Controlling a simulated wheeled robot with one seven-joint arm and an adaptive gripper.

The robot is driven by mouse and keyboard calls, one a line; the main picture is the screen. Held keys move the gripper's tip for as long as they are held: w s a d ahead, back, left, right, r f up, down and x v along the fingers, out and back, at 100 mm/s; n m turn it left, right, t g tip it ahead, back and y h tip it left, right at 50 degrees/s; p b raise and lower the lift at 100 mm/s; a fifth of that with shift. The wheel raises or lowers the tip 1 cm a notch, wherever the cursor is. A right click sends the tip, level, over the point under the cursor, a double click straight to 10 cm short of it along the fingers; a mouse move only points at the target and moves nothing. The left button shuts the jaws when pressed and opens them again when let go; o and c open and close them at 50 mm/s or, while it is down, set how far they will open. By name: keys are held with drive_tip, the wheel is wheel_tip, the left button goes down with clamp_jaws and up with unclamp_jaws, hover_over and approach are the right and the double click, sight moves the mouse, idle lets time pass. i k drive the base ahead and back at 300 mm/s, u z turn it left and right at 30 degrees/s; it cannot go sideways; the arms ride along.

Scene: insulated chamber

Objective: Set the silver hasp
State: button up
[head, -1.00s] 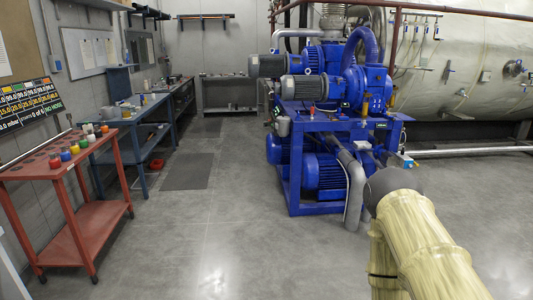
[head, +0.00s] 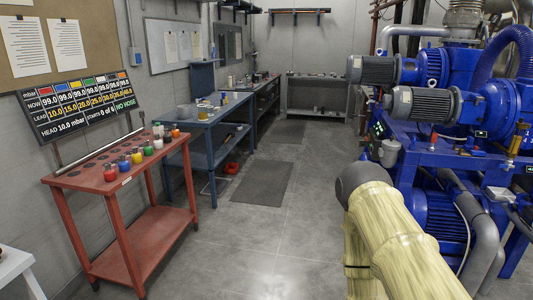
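No silver hasp can be made out in the head view. My arm, in a pale yellow cover with a dark rounded joint, shows at the lower right. My gripper is outside the picture, so its state does not show.
A red cart (head: 92,183) at left holds several coloured pots (head: 137,155) and a display board (head: 80,106). Blue workbenches (head: 204,123) line the left wall. Blue pump machinery (head: 440,150) blocks the right. A dark mat (head: 263,183) lies on the open grey floor between. A white surface (head: 14,265) shows at lower left.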

sight(362, 142)
drive_tip(key=u, duration=0.2)
drive_tip(key=i, duration=1.75)
drive_tip(key=z, duration=0.2)
drive_tip(key=i, duration=1.65)
drive_tip(key=z, duration=0.85)
drive_tip(key=i, duration=1.3)
drive_tip(key=z, duration=0.4)
